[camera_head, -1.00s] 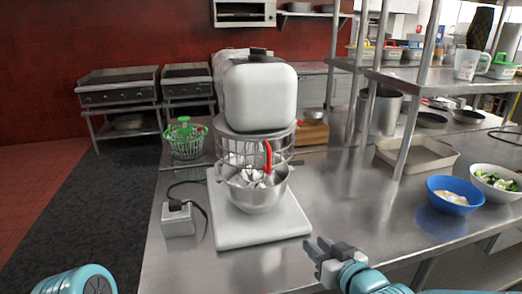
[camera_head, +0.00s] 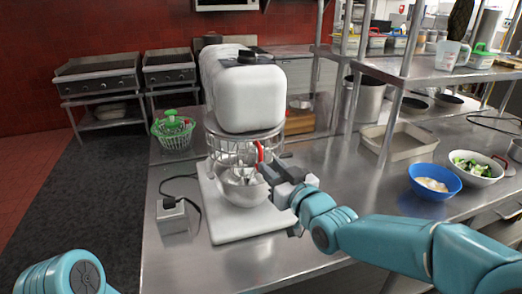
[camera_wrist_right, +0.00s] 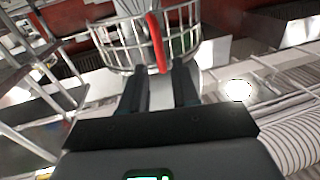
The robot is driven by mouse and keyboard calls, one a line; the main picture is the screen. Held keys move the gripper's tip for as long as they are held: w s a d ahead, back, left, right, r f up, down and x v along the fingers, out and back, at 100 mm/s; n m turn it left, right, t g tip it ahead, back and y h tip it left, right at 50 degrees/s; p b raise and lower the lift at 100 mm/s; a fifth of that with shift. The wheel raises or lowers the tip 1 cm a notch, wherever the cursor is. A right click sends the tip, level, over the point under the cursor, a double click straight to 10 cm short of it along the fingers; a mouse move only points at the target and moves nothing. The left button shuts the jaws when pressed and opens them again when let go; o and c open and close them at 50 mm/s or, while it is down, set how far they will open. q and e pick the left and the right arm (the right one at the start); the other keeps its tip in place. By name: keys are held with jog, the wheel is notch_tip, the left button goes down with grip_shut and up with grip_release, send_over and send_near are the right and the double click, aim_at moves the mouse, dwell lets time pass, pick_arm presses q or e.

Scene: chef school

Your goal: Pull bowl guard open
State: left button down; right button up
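The white stand mixer (camera_head: 250,98) stands on the steel counter, with a steel bowl (camera_head: 242,190) under its head. The wire bowl guard (camera_head: 228,145) rings the space above the bowl and also shows in the right wrist view (camera_wrist_right: 118,45). Its red handle (camera_head: 260,152) points down at the front; in the wrist view the handle (camera_wrist_right: 156,40) ends between my fingertips. My right gripper (camera_head: 270,168) is open at the handle, its two fingers (camera_wrist_right: 160,72) apart on either side of the handle's lower end. Contact cannot be told. My left gripper is out of view.
A blue bowl (camera_head: 434,182), a salad bowl (camera_head: 472,170) and a metal pan (camera_head: 400,143) are on the right, near the shelf posts.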

aim_at(260, 158)
jog(key=p+x, duration=0.1)
jog(key=x, duration=0.4)
jog(key=shift+w+a+p, duration=0.25)
jog(key=shift+a+p, duration=0.05)
jog(key=shift+w+f, duration=0.1)
jog(key=shift+f, duration=0.05)
grip_shut()
